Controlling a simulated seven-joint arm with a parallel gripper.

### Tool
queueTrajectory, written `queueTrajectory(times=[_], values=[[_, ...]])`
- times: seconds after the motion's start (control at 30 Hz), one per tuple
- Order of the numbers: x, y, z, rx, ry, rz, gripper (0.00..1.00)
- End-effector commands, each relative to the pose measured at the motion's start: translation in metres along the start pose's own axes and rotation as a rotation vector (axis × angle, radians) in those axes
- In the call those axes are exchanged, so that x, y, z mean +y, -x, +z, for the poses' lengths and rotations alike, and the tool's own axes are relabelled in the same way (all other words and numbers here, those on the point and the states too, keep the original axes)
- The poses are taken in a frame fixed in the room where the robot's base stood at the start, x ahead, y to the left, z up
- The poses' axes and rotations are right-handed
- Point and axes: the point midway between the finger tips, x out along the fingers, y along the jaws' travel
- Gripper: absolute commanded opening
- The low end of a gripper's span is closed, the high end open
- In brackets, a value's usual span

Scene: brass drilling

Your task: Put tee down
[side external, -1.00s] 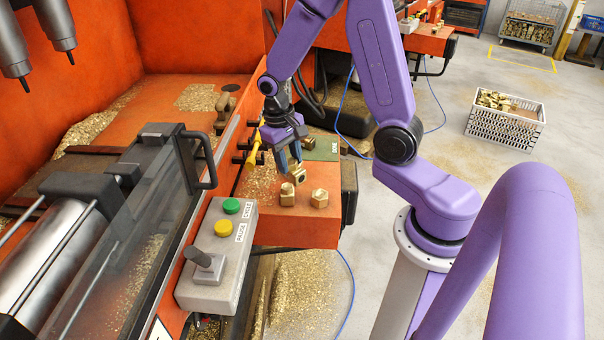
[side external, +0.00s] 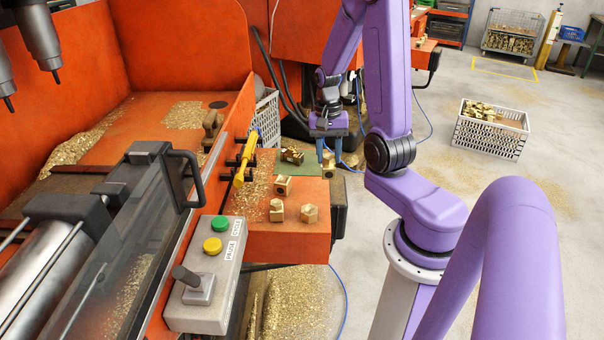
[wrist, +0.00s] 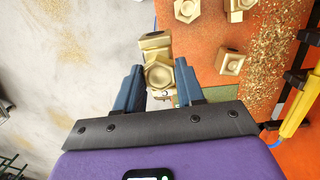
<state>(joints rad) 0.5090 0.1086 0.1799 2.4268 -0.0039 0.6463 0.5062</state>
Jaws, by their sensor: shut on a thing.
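My gripper (side external: 328,158) is at the right end of the orange shelf (side external: 262,240), beside the green patch (side external: 308,170). Its blue fingers show in the wrist view (wrist: 158,80), shut on a brass tee (wrist: 158,72) with a hexagonal face toward the camera. In the side view this tee (side external: 328,168) is small and partly hidden by the fingers. In the wrist view it overlaps the shelf's edge, with grey floor to the left. I cannot tell whether it touches the shelf.
Brass fittings stand on the shelf: two at the front (side external: 276,210) (side external: 309,213), one behind (side external: 283,186) and one by the green patch (side external: 292,155). A yellow-handled tool (side external: 245,158) lies at the left. A button box (side external: 208,270) stands in front. Brass chips lie scattered.

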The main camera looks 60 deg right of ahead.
Motion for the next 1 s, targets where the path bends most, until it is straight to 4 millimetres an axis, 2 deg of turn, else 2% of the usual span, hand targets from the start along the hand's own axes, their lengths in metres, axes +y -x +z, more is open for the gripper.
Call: queueTrajectory(times=[0.43, 0.73, 1.0], values=[[-0.041, -0.025, -0.067, 0.0, 0.003, 0.0, 0.0], [-0.058, -0.06, -0.096, -0.001, 0.003, 0.001, 0.0], [-0.066, -0.072, -0.108, 0.001, 0.003, 0.0, 0.0]])
